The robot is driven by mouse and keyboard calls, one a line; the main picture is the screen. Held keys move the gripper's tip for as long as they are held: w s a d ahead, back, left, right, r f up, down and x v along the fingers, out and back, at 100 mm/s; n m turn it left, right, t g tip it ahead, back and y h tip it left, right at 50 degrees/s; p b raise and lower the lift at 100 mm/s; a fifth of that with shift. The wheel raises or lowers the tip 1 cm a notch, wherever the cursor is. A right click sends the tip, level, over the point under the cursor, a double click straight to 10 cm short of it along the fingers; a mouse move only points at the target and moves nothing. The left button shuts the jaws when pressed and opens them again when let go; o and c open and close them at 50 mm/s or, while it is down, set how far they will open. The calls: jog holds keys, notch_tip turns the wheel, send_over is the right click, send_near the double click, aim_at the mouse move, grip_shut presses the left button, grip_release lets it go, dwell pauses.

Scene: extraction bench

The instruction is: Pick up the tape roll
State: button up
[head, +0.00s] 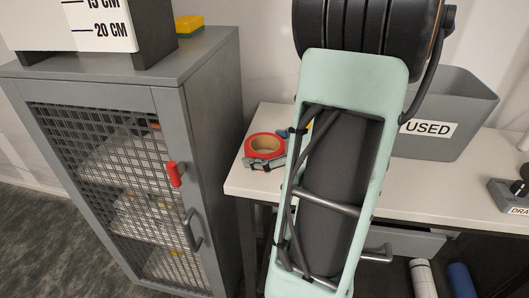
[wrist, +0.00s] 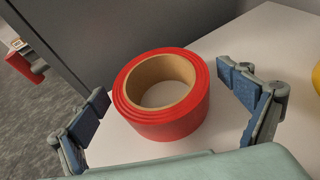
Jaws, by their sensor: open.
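The tape roll is red with a tan cardboard core. It lies flat on the white bench top, near its left end. In the head view the tape roll (head: 265,145) shows just left of my arm, with part of my gripper (head: 268,163) in front of it. In the wrist view the tape roll (wrist: 165,122) sits between the two blue-padded fingers of my gripper (wrist: 165,105). The fingers are spread wide, one on each side, with a gap between each pad and the roll. My gripper holds nothing.
A grey cabinet (head: 208,100) with a mesh door and red latch (head: 174,174) stands close on the left. A grey bin marked USED (head: 445,110) stands on the bench (head: 440,190) to the right. A yellow thing (wrist: 316,78) shows at the wrist view's right edge.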

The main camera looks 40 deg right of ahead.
jog(key=shift+w, duration=0.1)
jog(key=shift+c, duration=0.4)
jog(key=c, duration=1.2)
jog(key=shift+c, duration=0.2)
